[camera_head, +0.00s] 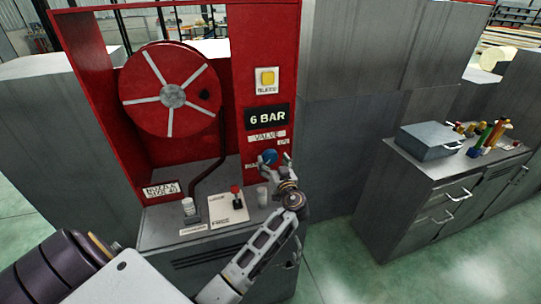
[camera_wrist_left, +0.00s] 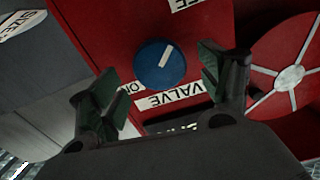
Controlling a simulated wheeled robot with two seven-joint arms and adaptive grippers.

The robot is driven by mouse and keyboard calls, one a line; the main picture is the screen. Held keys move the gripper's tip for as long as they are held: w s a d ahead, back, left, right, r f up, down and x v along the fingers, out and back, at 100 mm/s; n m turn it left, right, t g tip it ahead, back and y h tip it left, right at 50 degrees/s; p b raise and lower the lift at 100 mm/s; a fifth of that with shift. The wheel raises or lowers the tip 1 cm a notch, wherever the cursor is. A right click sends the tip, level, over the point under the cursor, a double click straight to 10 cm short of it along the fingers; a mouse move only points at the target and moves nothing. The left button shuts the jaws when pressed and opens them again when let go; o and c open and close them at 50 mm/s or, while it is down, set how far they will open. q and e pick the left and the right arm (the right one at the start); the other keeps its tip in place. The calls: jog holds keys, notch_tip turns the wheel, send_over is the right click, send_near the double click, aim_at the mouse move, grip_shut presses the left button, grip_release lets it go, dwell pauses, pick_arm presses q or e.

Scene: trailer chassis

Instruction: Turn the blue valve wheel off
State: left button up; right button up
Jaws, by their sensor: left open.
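The blue valve wheel (camera_head: 270,156) sits on the red panel under the VALVE label (camera_head: 267,136) and the 6 BAR sign (camera_head: 267,116). In the left wrist view the wheel (camera_wrist_left: 160,66) is a round blue knob with a white pointer line, and an ON label (camera_wrist_left: 130,88) lies beside it. My left gripper (camera_head: 273,159) is in front of the wheel. In the left wrist view its two green-padded fingers (camera_wrist_left: 160,80) are spread, one on each side of the wheel, with visible gaps and nothing held. My right gripper is not in view.
A red hose reel (camera_head: 172,90) stands left of the panel. A yellow BLEED button (camera_head: 267,78) is above the sign. A small red-topped lever (camera_head: 235,190) and small cylinders stand on the ledge below. A grey cabinet with a metal box (camera_head: 430,141) is at right.

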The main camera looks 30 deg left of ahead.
aim_at(271, 158)
pick_arm(q)
jog(key=shift+p+x, duration=0.45)
jog(key=shift+x, duration=1.25)
jog(key=shift+c, duration=0.3)
jog(key=c, duration=1)
